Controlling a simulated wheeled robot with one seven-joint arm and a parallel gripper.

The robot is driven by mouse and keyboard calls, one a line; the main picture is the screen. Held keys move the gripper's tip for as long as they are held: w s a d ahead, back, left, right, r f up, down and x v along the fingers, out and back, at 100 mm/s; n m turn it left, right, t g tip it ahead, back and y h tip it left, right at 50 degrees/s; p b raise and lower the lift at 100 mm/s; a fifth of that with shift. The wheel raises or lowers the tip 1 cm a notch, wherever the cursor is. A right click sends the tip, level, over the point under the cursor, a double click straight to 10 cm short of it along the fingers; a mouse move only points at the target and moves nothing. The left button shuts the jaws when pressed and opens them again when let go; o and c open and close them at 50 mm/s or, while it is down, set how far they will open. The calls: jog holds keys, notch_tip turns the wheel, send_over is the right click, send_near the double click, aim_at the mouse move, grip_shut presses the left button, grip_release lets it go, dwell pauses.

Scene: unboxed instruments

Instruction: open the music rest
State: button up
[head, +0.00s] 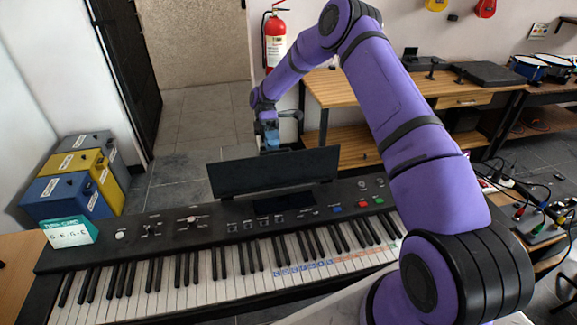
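The music rest (232,176) is a dark flat panel along the back edge of the black keyboard (150,240). It stands raised and leans back slightly. My purple arm arches over the right part of the keyboard, and my gripper (270,145) is behind the panel, near the middle of its top edge. The panel hides the fingertips, so I cannot tell whether they touch it or are open.
A small teal card (70,231) stands on the keyboard's left end. Grey, yellow and blue boxes (62,193) are at the left. A wooden desk (345,90) is behind at the right. Cables and pedals (535,215) lie at the far right. Floor (195,130) is clear behind the keyboard.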

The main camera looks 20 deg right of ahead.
jog(key=o, duration=0.4)
jog(key=s, duration=0.4)
jog(key=s+r, duration=0.1)
jog(key=s, duration=0.7)
jog(key=shift+s+a+r, duration=0.15)
jog(key=shift+s+a, duration=0.15)
jog(key=shift+s, duration=0.05)
jog(key=shift+o, duration=1.3)
jog(key=shift+s, duration=0.3)
jog(key=shift+w, duration=0.1)
